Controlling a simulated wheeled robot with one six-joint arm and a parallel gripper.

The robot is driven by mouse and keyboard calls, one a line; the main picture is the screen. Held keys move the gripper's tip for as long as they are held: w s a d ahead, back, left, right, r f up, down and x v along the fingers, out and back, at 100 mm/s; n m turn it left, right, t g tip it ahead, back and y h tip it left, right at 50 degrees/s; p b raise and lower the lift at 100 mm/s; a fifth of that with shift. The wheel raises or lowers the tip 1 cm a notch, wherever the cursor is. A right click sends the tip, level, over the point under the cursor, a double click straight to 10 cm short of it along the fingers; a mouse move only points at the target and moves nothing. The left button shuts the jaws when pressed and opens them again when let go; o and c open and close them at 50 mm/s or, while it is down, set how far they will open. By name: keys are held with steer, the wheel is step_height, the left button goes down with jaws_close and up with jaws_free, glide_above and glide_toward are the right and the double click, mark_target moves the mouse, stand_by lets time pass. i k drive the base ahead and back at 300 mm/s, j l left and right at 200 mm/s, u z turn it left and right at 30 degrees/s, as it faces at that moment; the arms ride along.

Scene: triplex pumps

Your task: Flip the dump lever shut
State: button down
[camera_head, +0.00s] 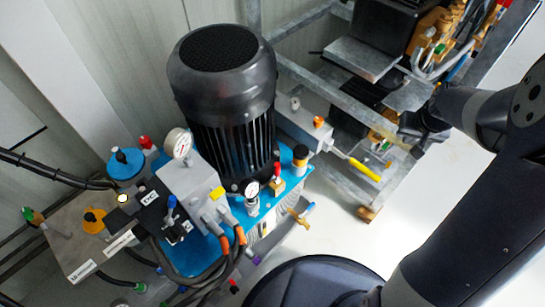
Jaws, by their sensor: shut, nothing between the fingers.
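A lever with a yellow grip (363,170), which looks like the dump lever, sticks out to the lower right from the grey metal block beside the black motor. Its metal shank joins the block near an orange cap. My gripper (415,148) is at the end of my dark arm, up and to the right of the yellow grip. A gap shows between them in the picture. The gripper is small and dark here, its fingers are hard to make out, and it is shut and empty.
The black motor (222,90) stands on a blue pump unit with gauges, valves and hoses. A grey metal frame (345,80) runs behind the lever, with a second dark unit at the upper right. The pale floor (345,235) below the lever is open.

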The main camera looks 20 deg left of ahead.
mark_target(277, 165)
steer(key=l+u, duration=0.1)
steer(key=u, duration=0.3)
steer(key=l+u, duration=0.15)
steer(key=u, duration=0.25)
steer(key=l+u, duration=0.15)
steer(key=u, duration=0.3)
steer(key=l+u, duration=0.1)
steer(key=u, duration=0.3)
